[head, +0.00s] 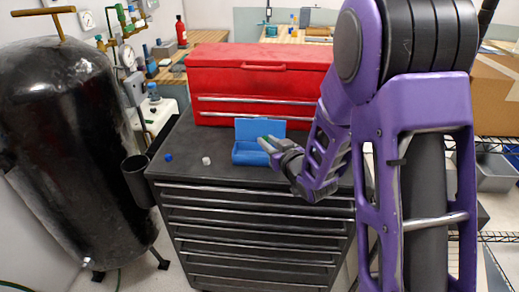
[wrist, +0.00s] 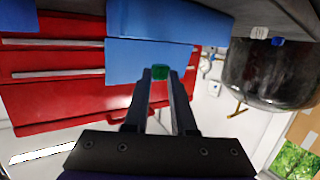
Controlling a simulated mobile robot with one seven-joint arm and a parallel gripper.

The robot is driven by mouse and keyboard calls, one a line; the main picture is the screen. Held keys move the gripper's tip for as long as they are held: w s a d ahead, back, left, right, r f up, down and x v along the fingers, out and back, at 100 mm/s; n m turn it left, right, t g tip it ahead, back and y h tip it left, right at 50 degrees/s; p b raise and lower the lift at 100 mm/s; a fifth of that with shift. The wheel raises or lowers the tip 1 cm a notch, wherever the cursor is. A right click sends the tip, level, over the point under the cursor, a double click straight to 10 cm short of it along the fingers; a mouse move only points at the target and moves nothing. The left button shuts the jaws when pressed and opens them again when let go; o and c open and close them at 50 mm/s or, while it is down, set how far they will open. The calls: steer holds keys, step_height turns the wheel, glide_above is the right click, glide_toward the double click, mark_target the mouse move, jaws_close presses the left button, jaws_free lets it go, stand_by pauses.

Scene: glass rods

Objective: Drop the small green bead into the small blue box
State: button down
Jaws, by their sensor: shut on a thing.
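The small blue box (head: 250,157) stands on the dark cabinet top with its lid (head: 260,128) raised at the back. My gripper (head: 268,142) is shut on the small green bead (wrist: 160,71), held between the fingertips. In the head view the gripper reaches in from the right, in front of the raised lid and over the right part of the box. In the wrist view, which looks upside down, the box (wrist: 172,18) is at the top and the lid (wrist: 135,62) is behind the bead. The box's inside is mostly hidden.
A blue piece (head: 168,157) and a white piece (head: 206,160) lie on the cabinet top (head: 225,174) left of the box. A red toolbox (head: 245,80) stands behind the box. A black tank (head: 70,140) is at the left. The cabinet top's front left is mostly clear.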

steer(key=shift+f+b, duration=0.5)
steer(key=shift+f, duration=0.9)
steer(key=c, duration=0.7)
jaws_free()
steer(key=shift+o, duration=0.2)
